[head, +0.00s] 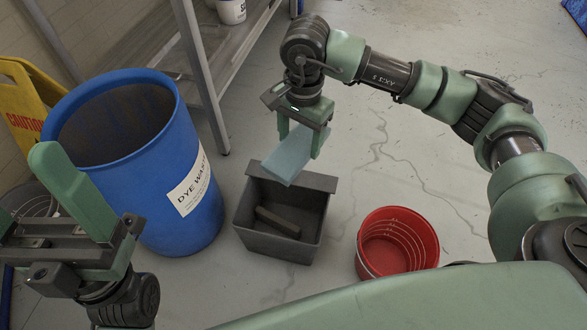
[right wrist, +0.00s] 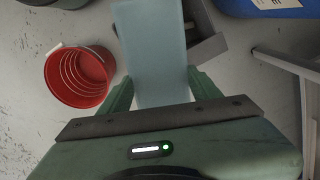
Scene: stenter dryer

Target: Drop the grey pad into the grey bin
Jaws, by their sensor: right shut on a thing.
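The pad (head: 288,155) is a flat grey-blue slab, held tilted in my right gripper (head: 303,140). My right gripper is shut on it, above the back part of the grey bin. In the right wrist view the pad (right wrist: 155,50) sticks out between the fingers and hides part of the bin (right wrist: 207,40). The grey bin (head: 252,225) is an open rectangular box on the floor, with a dark brown bar (head: 278,222) lying inside. My left gripper (head: 80,205) is open and empty at the lower left, in front of the blue drum.
A blue drum (head: 195,225) labelled dye waste stands left of the bin. A red bucket (head: 398,242) stands to its right, also in the right wrist view (right wrist: 80,75). A metal rack (head: 205,80) and a yellow caution sign (head: 22,115) are behind.

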